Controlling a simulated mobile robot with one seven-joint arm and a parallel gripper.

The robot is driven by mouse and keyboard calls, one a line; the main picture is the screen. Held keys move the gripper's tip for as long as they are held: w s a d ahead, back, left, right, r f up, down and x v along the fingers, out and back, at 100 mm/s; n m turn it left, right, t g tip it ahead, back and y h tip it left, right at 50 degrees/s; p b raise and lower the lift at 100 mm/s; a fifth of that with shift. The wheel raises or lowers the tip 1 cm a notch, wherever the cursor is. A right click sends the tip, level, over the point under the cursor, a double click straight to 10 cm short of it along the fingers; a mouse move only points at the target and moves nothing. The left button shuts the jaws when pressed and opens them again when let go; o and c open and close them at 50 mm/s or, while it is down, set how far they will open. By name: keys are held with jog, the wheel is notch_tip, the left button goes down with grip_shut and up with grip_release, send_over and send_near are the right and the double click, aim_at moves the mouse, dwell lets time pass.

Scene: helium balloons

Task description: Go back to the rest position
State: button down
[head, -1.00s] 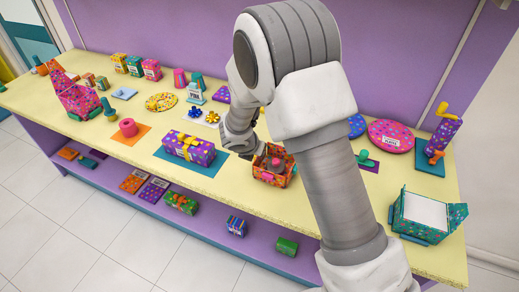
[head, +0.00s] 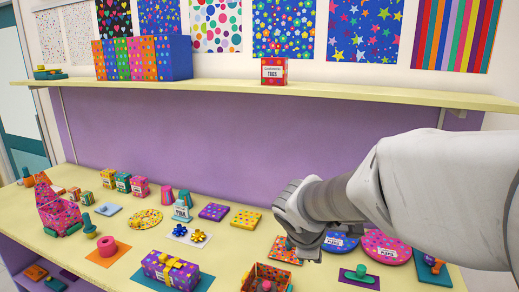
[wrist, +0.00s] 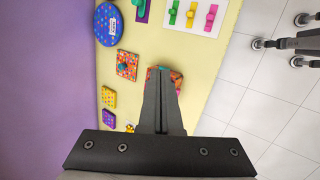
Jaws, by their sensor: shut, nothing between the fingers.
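My gripper (head: 308,255) hangs over the yellow table top in the head view, right of the middle, at the end of my arm, which comes in from the right. In the wrist view its fingers (wrist: 161,72) are together with nothing between them. They partly hide an orange patterned open box (wrist: 176,80) below. That box also shows in the head view (head: 252,276), left of and nearer than my gripper. An orange patterned flat piece (head: 284,250) lies just left of my gripper.
A yellow shelf (head: 200,86) runs above the table (head: 225,245), with a red tag box (head: 273,71) on it. A purple gift box (head: 165,270) sits at the front. Round balloon pieces (head: 385,247) lie right of my gripper, partly behind my arm.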

jog(key=s+d+r+m+y+b, duration=0.1)
jog(key=s+m, duration=0.6)
jog(key=s, duration=0.2)
jog(key=s+r+m+y+b, duration=0.1)
jog(key=s+m+y+b, duration=0.1)
jog(key=s+m, duration=0.5)
jog(key=s, duration=0.3)
jog(key=shift+d+r+m, duration=0.25)
jog(key=shift+d+m, duration=0.05)
jog(key=shift+d, duration=0.05)
